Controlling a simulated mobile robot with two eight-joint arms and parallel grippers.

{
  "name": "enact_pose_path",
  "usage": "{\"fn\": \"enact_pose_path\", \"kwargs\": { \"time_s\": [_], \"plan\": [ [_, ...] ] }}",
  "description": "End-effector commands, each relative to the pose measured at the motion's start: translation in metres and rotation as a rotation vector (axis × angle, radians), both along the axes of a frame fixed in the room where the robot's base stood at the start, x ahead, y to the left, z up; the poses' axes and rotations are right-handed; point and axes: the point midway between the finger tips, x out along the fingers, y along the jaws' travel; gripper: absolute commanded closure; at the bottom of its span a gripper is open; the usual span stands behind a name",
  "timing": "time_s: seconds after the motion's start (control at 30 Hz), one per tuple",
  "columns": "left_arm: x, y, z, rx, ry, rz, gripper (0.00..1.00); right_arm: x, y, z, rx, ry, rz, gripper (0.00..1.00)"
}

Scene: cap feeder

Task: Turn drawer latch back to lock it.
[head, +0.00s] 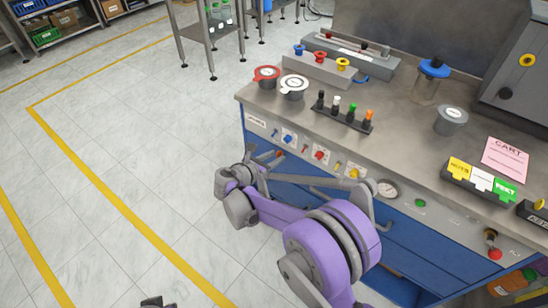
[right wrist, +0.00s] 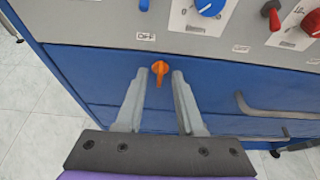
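The drawer latch (right wrist: 160,72) is a small orange knob on the blue drawer front (right wrist: 90,75) in the right wrist view. Its handle points almost straight down. My right gripper (right wrist: 160,76) is open, with one finger to each side of the latch and a visible gap on both sides. In the head view my right gripper (head: 268,160) is at the left end of the blue cabinet, and my purple arm covers part of the drawers. A small dark piece at the bottom edge of the head view may be my left gripper (head: 157,301); its fingers cannot be made out.
Above the drawer is a grey panel with a blue knob (right wrist: 209,6) and a red switch (right wrist: 271,12). A grey drawer handle (right wrist: 265,108) sits right of my fingers. The steel bench top (head: 400,130) holds several jars and samples. The floor at left is clear.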

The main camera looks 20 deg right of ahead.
Motion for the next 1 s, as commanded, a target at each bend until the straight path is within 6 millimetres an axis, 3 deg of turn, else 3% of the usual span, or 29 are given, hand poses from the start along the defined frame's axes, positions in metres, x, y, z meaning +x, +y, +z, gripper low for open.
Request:
{"fn": "enact_pose_path", "kwargs": {
  "time_s": [0.23, 0.7, 1.0],
  "plan": [
    [0.0, 0.0, 0.002, 0.0, -0.001, 0.0, 1.0, -0.003, 0.005, 0.003, 0.002, 0.0, 0.003, 0.62],
    [-0.002, 0.0, 0.019, 0.0, -0.006, 0.0, 1.0, -0.051, 0.068, 0.036, 0.001, -0.001, 0.004, 0.62],
    [-0.002, 0.0, 0.021, 0.0, -0.007, 0.0, 1.0, -0.061, 0.079, 0.042, 0.0, 0.0, 0.0, 0.62]
  ]
}}
